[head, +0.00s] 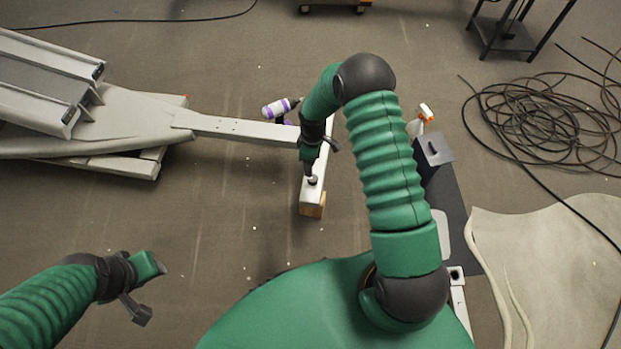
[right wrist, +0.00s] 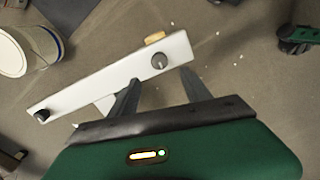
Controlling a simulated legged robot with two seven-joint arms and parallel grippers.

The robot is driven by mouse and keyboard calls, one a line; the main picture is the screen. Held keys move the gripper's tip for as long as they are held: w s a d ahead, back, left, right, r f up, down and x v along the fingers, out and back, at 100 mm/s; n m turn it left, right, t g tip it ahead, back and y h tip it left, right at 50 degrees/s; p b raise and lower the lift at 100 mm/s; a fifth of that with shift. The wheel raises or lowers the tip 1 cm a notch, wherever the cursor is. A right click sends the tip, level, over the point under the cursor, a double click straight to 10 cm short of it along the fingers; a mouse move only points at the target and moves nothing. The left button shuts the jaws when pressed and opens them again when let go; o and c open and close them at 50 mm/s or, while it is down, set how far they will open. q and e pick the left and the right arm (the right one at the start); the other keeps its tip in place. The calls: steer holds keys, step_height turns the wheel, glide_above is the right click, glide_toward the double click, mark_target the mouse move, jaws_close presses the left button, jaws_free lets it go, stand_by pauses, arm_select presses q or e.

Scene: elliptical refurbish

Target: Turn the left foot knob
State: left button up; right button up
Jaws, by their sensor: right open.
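A white foot bar (head: 309,194) lies crosswise at the end of the grey elliptical's long beam (head: 240,128). A dark round foot knob (head: 313,181) is on its near end; this knob also shows in the right wrist view (right wrist: 159,61). A second knob (right wrist: 42,116) is at the bar's other end. My right gripper (head: 310,168) is just above the near knob. In the right wrist view my right gripper (right wrist: 160,75) is open, its fingers on either side of the knob, apart from it. My left gripper (head: 158,267) is empty-looking, low at left; its fingers are unclear.
A wooden block (head: 313,211) sits under the bar's near end. A white and purple bottle (head: 278,108) is beside the beam. A spray bottle (head: 420,119), coiled cable (head: 545,120) and pale curved panel (head: 540,250) are at right. Floor around my left gripper is clear.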

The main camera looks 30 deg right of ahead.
step_height(320, 180, down, 10)
steer(key=b, duration=0.3)
steer(key=shift+d+f+b, duration=0.1)
steer(key=shift+f+b, duration=0.05)
steer(key=shift+b, duration=0.2)
jaws_close()
steer(key=shift+m, duration=0.3)
